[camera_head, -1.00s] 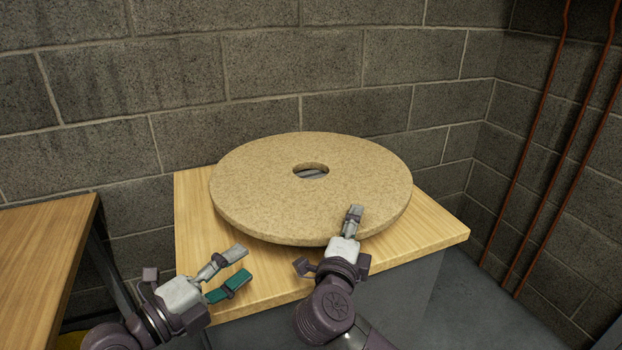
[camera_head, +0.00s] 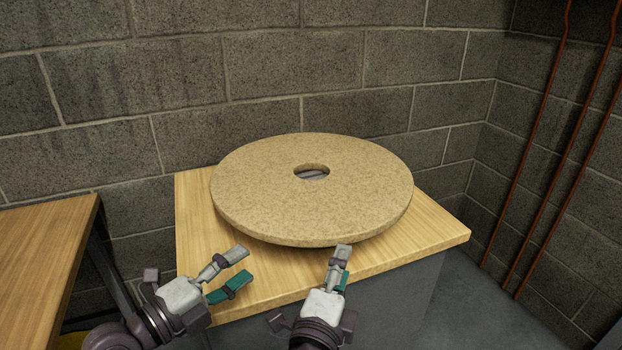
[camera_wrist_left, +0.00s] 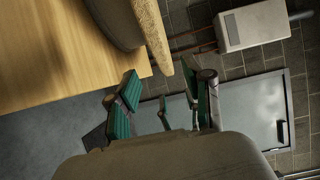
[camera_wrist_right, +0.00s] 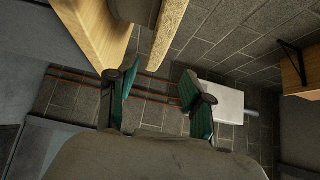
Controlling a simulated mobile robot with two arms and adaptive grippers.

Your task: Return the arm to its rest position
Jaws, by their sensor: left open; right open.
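My left gripper (camera_head: 232,271) is open and empty at the front left edge of the wooden-topped stand (camera_head: 200,225) in the head view. Its green-padded fingers also show apart in the left wrist view (camera_wrist_left: 160,102). My right gripper (camera_head: 341,268) is at the front edge of the stand, just in front of the tan round pad. In the right wrist view its green-padded fingers (camera_wrist_right: 160,95) are apart with nothing between them.
A second wooden table (camera_head: 40,250) stands at the left. A grey block wall (camera_head: 200,80) runs behind the stand. Red pipes (camera_head: 535,150) run up the wall at the right. The grey floor (camera_head: 480,310) right of the stand is clear.

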